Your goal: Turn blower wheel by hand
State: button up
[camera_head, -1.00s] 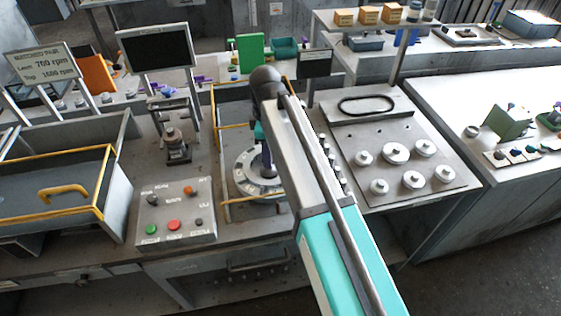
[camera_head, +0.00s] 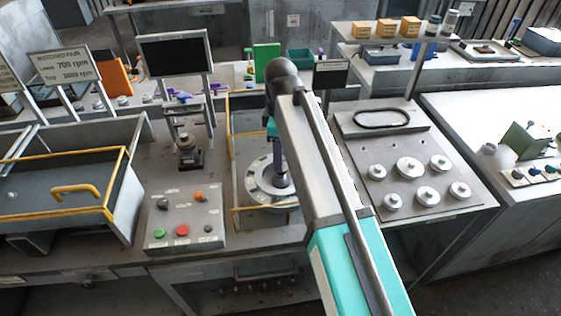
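The blower wheel (camera_head: 258,188) is a pale round disc with marks around its rim. It lies flat inside a yellow-railed frame on the grey bench, just right of the push-button box. My arm reaches over it from the lower right and bends down at a dark joint. My gripper (camera_head: 281,181) is a small dark shape low over the wheel, near its hub. The fingers are too small and dark to show whether they are open or shut, or whether they touch the wheel. My arm hides the wheel's right side.
The button box (camera_head: 184,218) stands left of the wheel. A plate with several round knobs (camera_head: 409,168) and a black belt ring (camera_head: 381,118) lies to the right. A yellow-edged bin (camera_head: 100,212) is at left, and a black screen (camera_head: 173,54) stands behind.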

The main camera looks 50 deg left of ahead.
notch_tip(320, 180, up, 10)
jog(key=b, duration=0.2)
dwell(0.4)
dwell(0.4)
